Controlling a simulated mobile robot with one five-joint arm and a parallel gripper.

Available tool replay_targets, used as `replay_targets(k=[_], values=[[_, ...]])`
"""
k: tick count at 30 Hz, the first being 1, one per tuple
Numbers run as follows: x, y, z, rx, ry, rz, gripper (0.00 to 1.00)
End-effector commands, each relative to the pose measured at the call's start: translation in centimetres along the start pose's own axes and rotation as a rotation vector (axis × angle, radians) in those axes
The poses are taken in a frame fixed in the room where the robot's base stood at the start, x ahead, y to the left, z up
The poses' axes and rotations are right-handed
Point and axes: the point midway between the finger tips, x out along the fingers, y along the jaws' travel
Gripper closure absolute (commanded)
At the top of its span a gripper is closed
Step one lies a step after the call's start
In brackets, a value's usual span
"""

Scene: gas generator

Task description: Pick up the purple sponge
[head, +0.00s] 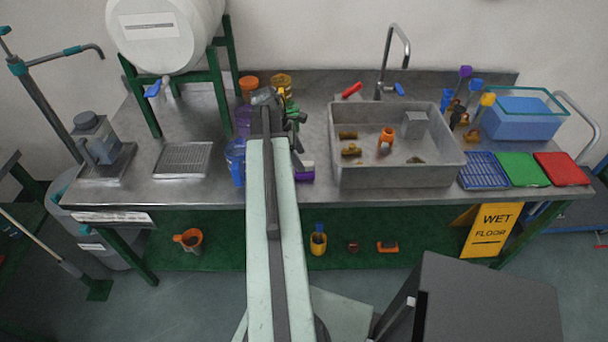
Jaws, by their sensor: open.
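A small purple object (306,175) lies on the metal counter just right of my arm, near the front edge. It may be the purple sponge, but it is too small and too partly covered to be sure. My gripper (298,125) is over the counter, left of the sink and just behind the purple object. It is open, and I see nothing held in it. My arm hides part of the counter around it.
A grey sink (455,160) with several small items stands to the right. A blue jug (236,160) and a purple container (242,120) stand close left of my arm. Blue, green (522,169) and red mats lie at the right. A white tank (165,35) stands back left.

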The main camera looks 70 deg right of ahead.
Motion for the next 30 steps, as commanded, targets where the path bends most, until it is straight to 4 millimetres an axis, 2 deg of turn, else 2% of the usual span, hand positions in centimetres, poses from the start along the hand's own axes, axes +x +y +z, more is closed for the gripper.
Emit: replay_targets(k=[4,9,12,19,26,30], values=[[1.1,-0.1,-0.1,0.001,0.000,0.000,0.31],[4.2,-0.4,-0.3,0.001,0.000,0.000,0.31],[5.3,-0.3,-0.3,0.001,0.000,0.000,0.31],[5.0,-0.3,0.0,0.001,0.000,0.001,0.31],[5.0,-0.3,0.0,0.002,0.000,0.000,0.95],[5.0,-0.3,0.0,0.002,0.000,0.000,0.96]])
